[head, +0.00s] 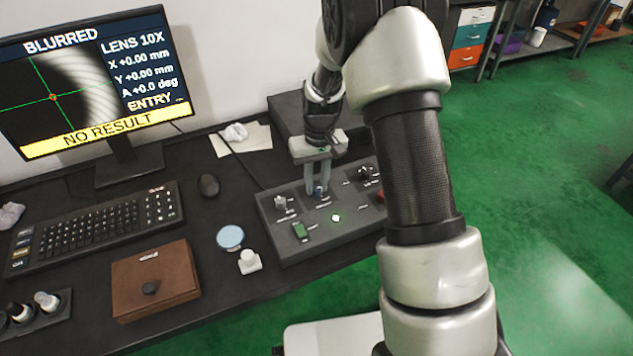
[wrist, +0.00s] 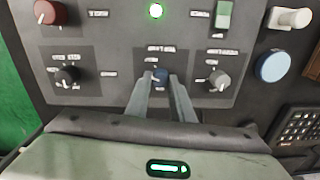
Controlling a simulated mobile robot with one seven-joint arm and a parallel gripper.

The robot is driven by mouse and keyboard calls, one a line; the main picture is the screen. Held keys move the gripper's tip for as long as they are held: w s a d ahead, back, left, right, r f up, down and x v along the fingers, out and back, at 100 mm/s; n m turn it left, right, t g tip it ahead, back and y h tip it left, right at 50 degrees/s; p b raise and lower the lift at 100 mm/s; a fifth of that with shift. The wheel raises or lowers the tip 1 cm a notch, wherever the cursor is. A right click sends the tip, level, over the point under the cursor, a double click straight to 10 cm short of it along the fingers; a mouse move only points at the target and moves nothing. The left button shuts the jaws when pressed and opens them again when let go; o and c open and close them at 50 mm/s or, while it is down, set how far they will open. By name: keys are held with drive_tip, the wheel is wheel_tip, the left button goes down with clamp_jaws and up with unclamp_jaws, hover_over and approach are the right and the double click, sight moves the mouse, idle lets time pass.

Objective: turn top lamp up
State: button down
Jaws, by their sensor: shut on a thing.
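The control panel (head: 290,248) lies on the dark desk and carries several knobs. My gripper (head: 318,190) reaches down onto its middle knob. In the wrist view my gripper (wrist: 160,84) has one finger on each side of that small blue-grey knob (wrist: 160,74) and is shut on it. A black knob (wrist: 67,76) is to the left and a grey knob (wrist: 218,78) to the right. The labels are too small to read, so I cannot tell which knob is the top lamp's. The monitor (head: 90,80) shows a blurred ring edge, "BLURRED" and "NO RESULT".
A red knob (wrist: 47,12), a lit green-white button (wrist: 155,11) and a green switch (wrist: 224,15) share the panel.

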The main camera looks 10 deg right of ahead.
sight(319, 186)
drive_tip(key=shift+r, duration=0.1)
drive_tip(key=c, duration=1.5)
unclamp_jaws()
drive_tip(key=shift+c, duration=0.2)
drive_tip(key=shift+r, duration=0.1)
wheel_tip(319, 186, up, 17)
drive_tip(key=p, duration=0.2)
drive_tip(key=shift+d+p, duration=0.3)
drive_tip(key=shift+d, duration=0.05)
drive_tip(key=shift+r, duration=0.15)
